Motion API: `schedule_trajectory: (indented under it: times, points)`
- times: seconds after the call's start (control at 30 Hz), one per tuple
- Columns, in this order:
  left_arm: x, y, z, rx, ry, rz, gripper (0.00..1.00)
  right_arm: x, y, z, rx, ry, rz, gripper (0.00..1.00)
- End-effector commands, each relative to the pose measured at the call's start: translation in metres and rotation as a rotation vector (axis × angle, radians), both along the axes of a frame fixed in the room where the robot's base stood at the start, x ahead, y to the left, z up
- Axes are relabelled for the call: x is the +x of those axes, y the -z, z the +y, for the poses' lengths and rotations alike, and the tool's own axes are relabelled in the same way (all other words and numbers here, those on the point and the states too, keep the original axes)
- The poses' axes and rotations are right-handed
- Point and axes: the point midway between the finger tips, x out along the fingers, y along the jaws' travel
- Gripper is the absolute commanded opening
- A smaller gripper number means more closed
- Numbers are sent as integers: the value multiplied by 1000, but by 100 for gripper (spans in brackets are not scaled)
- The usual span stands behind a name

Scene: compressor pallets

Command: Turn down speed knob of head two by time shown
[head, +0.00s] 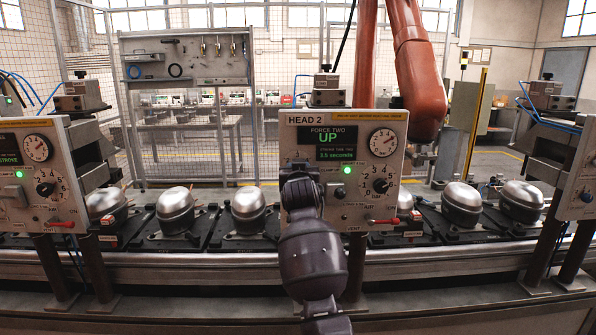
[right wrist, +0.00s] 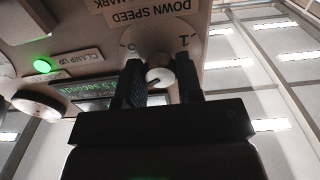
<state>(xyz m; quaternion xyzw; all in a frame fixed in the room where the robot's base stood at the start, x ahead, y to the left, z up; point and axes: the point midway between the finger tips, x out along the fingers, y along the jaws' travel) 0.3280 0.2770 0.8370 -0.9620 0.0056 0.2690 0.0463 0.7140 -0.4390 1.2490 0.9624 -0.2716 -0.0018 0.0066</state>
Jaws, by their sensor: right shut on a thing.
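The head two panel (head: 365,120) is a beige box. Its screen (head: 328,143) reads "FORCE TWO", "UP" and "3.5 seconds". My right gripper (head: 297,172) is in front of the panel's left half and hides what is there. In the right wrist view, upside down, my right gripper (right wrist: 160,70) is shut on the speed knob (right wrist: 159,77), a small pale round knob with a dark mark. It sits on a pale numbered dial beside the label "DOWN SPEED" (right wrist: 150,12). The exact pointer setting cannot be read. My left gripper is not in view.
The panel also carries a gauge (head: 383,142), a large black selector (head: 380,186), a lit green lamp (head: 347,170) and a red lever (head: 384,221). Silver compressors (head: 176,208) stand on the conveyor. Neighbouring panels stand at both sides. An orange robot arm (head: 418,75) hangs behind.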

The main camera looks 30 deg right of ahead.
Motion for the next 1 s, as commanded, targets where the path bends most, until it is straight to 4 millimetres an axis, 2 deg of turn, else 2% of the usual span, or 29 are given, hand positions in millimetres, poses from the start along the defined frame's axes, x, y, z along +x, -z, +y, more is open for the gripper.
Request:
schedule_trajectory:
  times: [0.47, 0.5, 0.63, 1.0]
  points:
    - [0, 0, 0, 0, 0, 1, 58, 0, 3, 0, 16, -1, -1, 10]
    - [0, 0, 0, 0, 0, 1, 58, 0, 3, 0, 16, -1, -1, 38]
    - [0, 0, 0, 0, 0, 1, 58, 0, 2, 0, 15, 0, -3, 58]
    - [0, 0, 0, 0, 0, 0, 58, 0, 1, 0, 12, 0, -6, 59]
